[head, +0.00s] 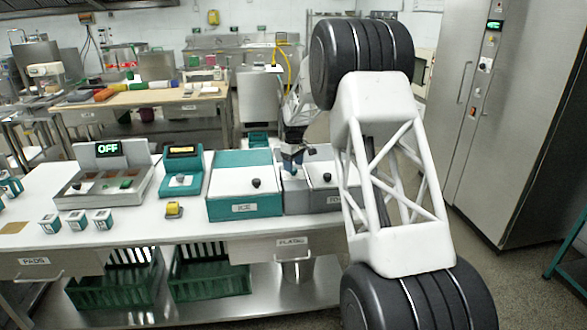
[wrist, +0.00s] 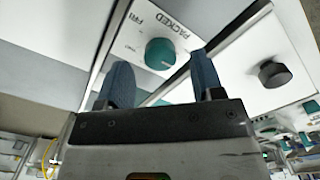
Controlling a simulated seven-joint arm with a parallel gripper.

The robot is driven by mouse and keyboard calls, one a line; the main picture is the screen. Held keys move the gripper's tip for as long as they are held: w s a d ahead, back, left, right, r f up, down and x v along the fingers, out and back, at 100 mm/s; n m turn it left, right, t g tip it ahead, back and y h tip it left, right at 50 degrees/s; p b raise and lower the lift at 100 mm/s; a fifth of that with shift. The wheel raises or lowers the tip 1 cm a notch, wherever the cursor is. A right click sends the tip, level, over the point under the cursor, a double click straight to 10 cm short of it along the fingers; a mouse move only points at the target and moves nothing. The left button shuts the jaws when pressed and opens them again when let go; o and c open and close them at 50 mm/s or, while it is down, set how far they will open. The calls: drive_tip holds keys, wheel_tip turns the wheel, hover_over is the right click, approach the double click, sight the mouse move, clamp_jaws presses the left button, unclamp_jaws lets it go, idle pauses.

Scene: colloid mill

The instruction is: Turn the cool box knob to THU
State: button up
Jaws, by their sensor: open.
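The teal knob (wrist: 160,54) sits on a white dial panel in the wrist view. The panel reads PACKED and FRI; other small print beside the knob is too small to read surely. I cannot tell which mark the knob points at. My gripper (wrist: 162,76) is open, its two blue fingers spread on either side of the near edge of the knob, apart from it as far as I can see. In the head view my gripper (head: 292,165) hangs over the left part of the grey box (head: 320,197), and hides most of the dial there.
A black lid knob (wrist: 274,74) stands to the right of the dial; it also shows in the head view (head: 327,177). A teal box marked ICE (head: 245,208) stands left of the grey box. A yellow-topped block (head: 174,210) and several small cubes lie further left.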

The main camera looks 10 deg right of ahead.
drive_tip(key=shift+f, duration=0.95)
drive_tip(key=shift+c, duration=0.2)
drive_tip(key=c, duration=0.9)
